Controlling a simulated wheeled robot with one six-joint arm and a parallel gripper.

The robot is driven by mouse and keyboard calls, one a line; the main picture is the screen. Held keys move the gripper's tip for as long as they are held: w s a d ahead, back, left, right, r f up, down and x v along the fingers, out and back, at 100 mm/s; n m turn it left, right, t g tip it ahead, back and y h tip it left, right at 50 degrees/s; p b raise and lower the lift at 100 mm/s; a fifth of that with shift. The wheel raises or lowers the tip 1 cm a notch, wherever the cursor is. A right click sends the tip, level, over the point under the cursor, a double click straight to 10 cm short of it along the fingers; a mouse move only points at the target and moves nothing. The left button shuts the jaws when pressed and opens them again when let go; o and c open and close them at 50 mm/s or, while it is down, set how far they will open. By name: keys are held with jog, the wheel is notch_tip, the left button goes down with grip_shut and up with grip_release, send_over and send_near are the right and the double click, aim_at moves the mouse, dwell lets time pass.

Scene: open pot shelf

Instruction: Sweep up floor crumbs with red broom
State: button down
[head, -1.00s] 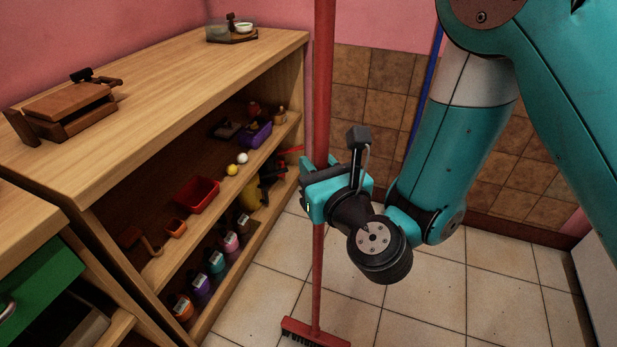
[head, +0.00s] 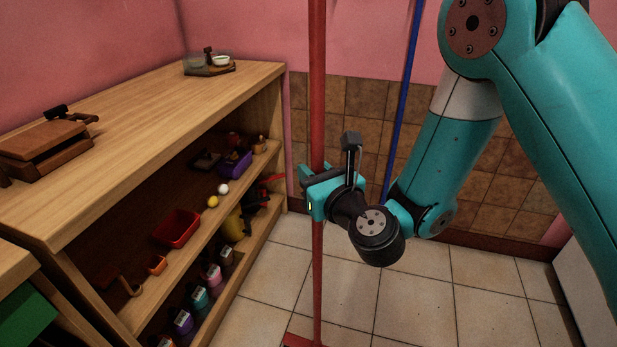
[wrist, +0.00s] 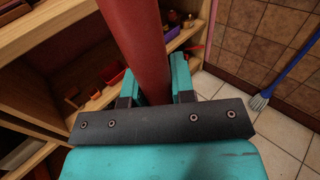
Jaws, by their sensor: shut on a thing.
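The red broom (head: 317,110) stands upright in the middle of the head view. Its red head (head: 297,340) shows only in part at the bottom edge, low over or on the floor; I cannot tell which. My gripper (head: 318,192) is shut around the broom's handle partway up. In the wrist view the red handle (wrist: 137,45) runs between the two teal fingers (wrist: 158,90). Small dark specks lie on the tiled floor (head: 415,300); I cannot tell for sure that they are crumbs.
A wooden shelf unit (head: 150,100) stands at the left, holding a red bin (head: 177,229), a purple bin (head: 235,164) and several jars. A blue broom (head: 403,100) leans by the tiled back wall; its bristles show in the wrist view (wrist: 259,102). Open floor lies right of the shelf.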

jog(key=w+d+p, duration=0.2)
jog(key=w+d, duration=0.3)
jog(key=w, duration=0.3)
jog(key=shift+p, duration=0.4)
jog(key=shift+s, duration=0.1)
